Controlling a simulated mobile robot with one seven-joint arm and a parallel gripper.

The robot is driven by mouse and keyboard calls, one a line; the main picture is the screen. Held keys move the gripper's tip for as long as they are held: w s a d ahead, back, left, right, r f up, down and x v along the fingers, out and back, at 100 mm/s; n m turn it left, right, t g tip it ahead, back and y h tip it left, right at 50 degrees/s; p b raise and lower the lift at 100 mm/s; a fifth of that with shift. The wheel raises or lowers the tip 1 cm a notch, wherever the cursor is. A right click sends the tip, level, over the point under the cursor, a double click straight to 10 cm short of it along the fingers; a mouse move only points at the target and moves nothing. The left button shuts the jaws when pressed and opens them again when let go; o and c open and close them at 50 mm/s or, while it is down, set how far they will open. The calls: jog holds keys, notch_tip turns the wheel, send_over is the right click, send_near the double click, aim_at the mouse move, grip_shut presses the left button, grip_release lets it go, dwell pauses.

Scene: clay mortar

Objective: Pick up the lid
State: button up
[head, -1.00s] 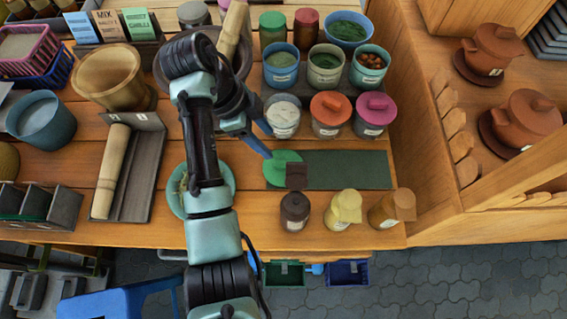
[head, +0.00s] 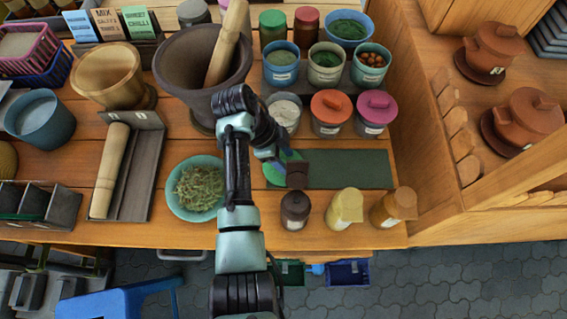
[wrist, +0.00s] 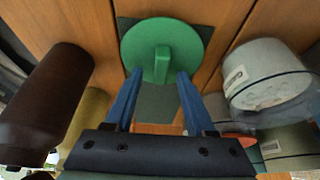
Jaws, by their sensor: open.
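The green lid (head: 270,174) lies flat at the left end of the dark green mat (head: 350,169), partly hidden by my arm in the head view. In the wrist view the round lid (wrist: 190,42) shows whole, with an upright bar-shaped knob at its middle. My gripper (wrist: 160,72) is open and empty. Its two blue fingers point at the lid, with their tips on either side of the knob's near end. I cannot tell how far above the lid they are. In the head view my gripper (head: 283,157) is at the lid, mostly hidden.
A white-filled jar (head: 284,112) stands close behind the lid and a dark brown bottle (head: 295,209) close in front. Jars with an orange lid (head: 331,107) and a pink lid (head: 376,106) stand behind the mat. A bowl of shreds (head: 198,190) is left. The mat's right part is clear.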

grip_shut()
dwell(0.4)
